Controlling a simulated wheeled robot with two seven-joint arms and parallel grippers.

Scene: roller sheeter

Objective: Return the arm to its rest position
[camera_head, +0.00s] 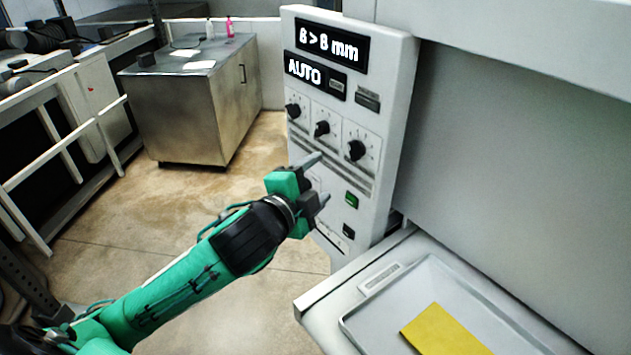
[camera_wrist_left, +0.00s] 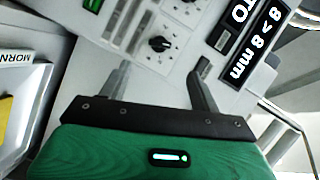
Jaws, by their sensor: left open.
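My left gripper (camera_head: 318,178) is open and empty, with its arm reaching in from the lower left. Its fingers are in front of the sheeter's control panel (camera_head: 378,100), below the row of black knobs and left of the green button (camera_head: 351,199). I cannot tell whether a fingertip touches the panel. The panel displays read "8 > 8 mm" and "AUTO". In the left wrist view, the two spread fingers (camera_wrist_left: 158,88) point toward the panel, with a black knob (camera_wrist_left: 159,44) seen beyond them. My right gripper is not in view.
The sheeter's tray (camera_head: 375,318) with a yellow sheet (camera_head: 446,332) on it is at the lower right. A metal cabinet (camera_head: 195,105) stands at the back left, with a pink bottle (camera_head: 229,27) on top. Open floor (camera_head: 110,215) lies left of the panel.

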